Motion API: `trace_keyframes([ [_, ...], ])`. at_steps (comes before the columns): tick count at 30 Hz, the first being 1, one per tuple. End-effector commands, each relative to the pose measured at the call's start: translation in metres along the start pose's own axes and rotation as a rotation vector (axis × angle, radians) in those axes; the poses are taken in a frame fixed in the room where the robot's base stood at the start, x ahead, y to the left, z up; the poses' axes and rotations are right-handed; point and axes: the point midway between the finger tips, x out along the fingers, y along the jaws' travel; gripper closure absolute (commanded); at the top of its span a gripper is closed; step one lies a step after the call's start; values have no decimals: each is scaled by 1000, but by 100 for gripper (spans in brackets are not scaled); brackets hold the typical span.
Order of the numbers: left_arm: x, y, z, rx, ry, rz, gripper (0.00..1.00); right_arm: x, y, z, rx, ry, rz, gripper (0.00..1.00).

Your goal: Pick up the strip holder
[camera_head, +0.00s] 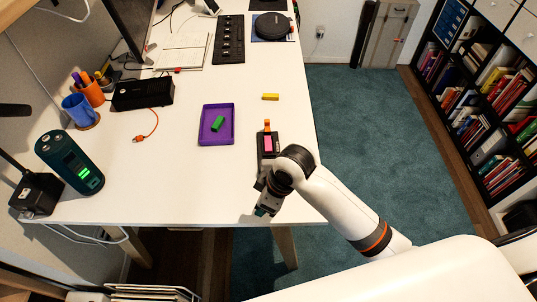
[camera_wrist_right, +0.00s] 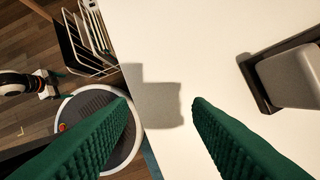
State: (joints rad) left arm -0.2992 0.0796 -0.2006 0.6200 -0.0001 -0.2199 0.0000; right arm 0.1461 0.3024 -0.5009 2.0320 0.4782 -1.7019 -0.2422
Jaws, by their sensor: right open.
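What looks like the strip holder (camera_head: 261,158) is a small dark holder near the right edge of the white table. It carries a pink block, and an orange piece shows at its far end. My right arm hides its near part. My right gripper (camera_head: 265,209) is at the table's front edge, on the near side of the holder. In the right wrist view, its green ribbed fingers (camera_wrist_right: 161,104) are apart with nothing between them. A dark-rimmed object with a grey rounded top (camera_wrist_right: 290,78), possibly the holder, lies right of the fingers. My left gripper is not in view.
A purple tray (camera_head: 204,138) with a green block (camera_head: 218,123) lies left of the holder. A yellow block (camera_head: 270,97) lies beyond it. A dark green cylinder with a lit display (camera_head: 70,160) stands at the left. The front middle of the table (camera_head: 180,185) is clear.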

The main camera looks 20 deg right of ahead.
Motion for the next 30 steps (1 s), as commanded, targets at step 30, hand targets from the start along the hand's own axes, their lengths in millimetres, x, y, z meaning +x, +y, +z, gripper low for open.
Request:
trace_keyframes([
  [30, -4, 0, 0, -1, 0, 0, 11, -21, -120, 35, -423, 311, 38, 55],
])
